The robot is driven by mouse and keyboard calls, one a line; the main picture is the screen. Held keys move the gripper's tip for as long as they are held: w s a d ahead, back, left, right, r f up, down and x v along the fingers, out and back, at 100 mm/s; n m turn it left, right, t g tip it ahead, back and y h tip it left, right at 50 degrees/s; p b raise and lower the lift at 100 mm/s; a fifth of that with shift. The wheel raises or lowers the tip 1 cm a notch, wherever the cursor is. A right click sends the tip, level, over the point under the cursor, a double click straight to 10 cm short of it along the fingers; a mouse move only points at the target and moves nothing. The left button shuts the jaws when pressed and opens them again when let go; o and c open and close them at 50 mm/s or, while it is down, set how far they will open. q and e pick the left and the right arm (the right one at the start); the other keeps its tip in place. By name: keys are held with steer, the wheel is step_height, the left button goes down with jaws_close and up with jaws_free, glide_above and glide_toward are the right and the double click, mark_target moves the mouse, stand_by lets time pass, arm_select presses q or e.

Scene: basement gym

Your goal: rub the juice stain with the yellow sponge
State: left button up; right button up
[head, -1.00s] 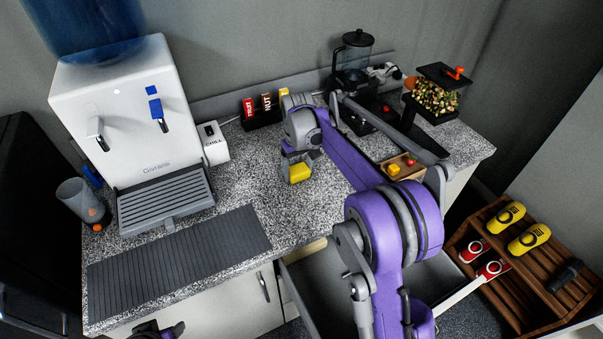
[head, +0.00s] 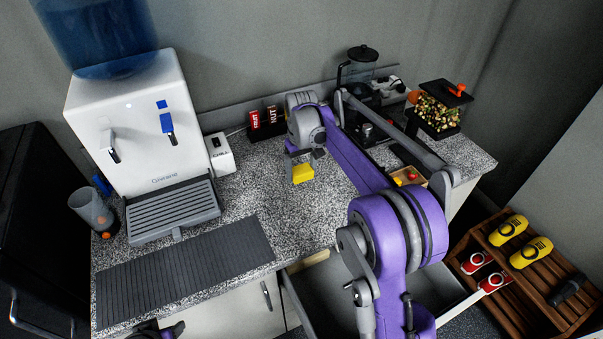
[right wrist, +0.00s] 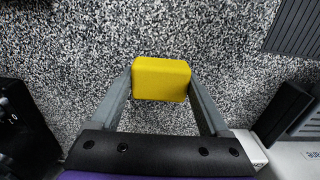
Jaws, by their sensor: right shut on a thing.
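The yellow sponge (head: 303,173) is a small block held at the end of my right arm, over the speckled counter (head: 245,195). My right gripper (head: 301,168) is shut on it. In the right wrist view the sponge (right wrist: 161,79) sits between the two grey fingers of the gripper (right wrist: 160,88), one finger on each side. I cannot tell whether the sponge touches the counter. No juice stain shows in either view; the sponge and arm hide part of the counter. A dark and purple part of my left arm shows at the bottom edge, too little to judge its gripper.
A water dispenser (head: 135,135) and a ribbed dark mat (head: 185,275) occupy the left. A white box (head: 221,155) and snack bars (head: 262,118) stand behind. A blender (head: 362,70), a wooden tray (head: 411,172) and a nut container (head: 440,112) are right. An open drawer (head: 325,290) lies below.

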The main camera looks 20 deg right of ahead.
arm_select(q)
steer(key=shift+w+r, duration=0.2)
steer(key=shift+r, duration=0.3)
arm_select(e)
steer(key=shift+r, duration=0.85)
steer(key=shift+r+p, duration=0.25)
steer(key=shift+p, duration=0.05)
steer(key=shift+r+p, duration=0.55)
steer(key=shift+r, duration=0.7)
arm_select(q)
steer(key=shift+w+r, duration=0.25)
steer(key=shift+r, duration=0.2)
steer(key=shift+w+r, duration=0.2)
steer(key=shift+r, duration=0.25)
arm_select(e)
steer(key=shift+f, duration=0.1)
arm_select(q)
steer(key=shift+s, duration=0.1)
